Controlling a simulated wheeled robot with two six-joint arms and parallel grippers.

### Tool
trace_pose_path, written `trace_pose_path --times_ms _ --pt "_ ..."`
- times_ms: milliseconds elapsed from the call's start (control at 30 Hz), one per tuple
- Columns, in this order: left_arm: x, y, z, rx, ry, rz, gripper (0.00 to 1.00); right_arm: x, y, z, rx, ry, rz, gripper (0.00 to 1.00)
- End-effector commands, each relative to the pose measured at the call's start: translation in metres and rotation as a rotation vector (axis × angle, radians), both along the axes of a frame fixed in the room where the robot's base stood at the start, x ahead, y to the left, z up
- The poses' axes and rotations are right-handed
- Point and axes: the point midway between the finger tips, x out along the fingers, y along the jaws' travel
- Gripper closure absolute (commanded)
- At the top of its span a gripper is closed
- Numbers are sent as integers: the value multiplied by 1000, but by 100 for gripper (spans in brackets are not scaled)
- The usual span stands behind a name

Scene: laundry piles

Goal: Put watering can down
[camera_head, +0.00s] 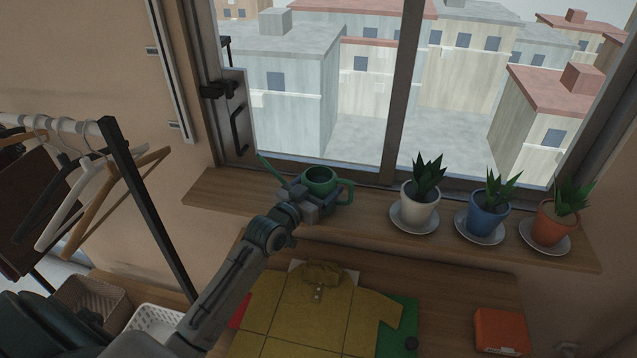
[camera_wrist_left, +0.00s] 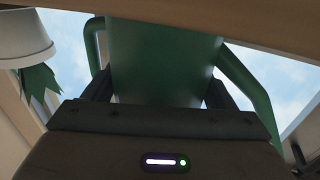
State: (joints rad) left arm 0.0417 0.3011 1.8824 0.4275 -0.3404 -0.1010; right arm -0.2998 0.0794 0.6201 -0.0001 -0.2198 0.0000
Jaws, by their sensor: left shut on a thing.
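The green watering can (camera_head: 321,180) is at the left part of the wooden windowsill (camera_head: 378,216), upright, with its spout to the left and its handle to the right. My left gripper (camera_head: 312,196) is shut on the can's body from the near side. In the left wrist view the can (camera_wrist_left: 160,60) fills the middle, between the two dark fingers (camera_wrist_left: 160,92). The gripper hides the can's lower part, so I cannot tell whether its base touches the sill. My right gripper is not in view.
White (camera_head: 420,204), blue (camera_head: 488,210) and orange (camera_head: 556,224) potted plants stand on saucers along the sill to the right. A yellow shirt (camera_head: 318,310) and an orange box (camera_head: 501,330) lie on the table below. A clothes rack (camera_head: 150,205) stands at left.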

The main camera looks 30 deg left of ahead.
Motion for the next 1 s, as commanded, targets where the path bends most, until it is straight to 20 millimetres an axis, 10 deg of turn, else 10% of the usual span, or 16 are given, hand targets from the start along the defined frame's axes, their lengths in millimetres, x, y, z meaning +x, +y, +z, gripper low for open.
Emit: trace_pose_path --times_ms 333,367,467,767,1000 --pt "0 0 -4 0 -4 0 57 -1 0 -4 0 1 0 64" --pt "0 0 -3 1 -2 0 16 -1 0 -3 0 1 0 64" --pt "0 0 -3 1 -1 0 0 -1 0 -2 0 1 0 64" --pt "-1 0 1 1 -1 0 0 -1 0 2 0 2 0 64" --pt "-40 6 -3 7 1 -1 0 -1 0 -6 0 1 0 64"
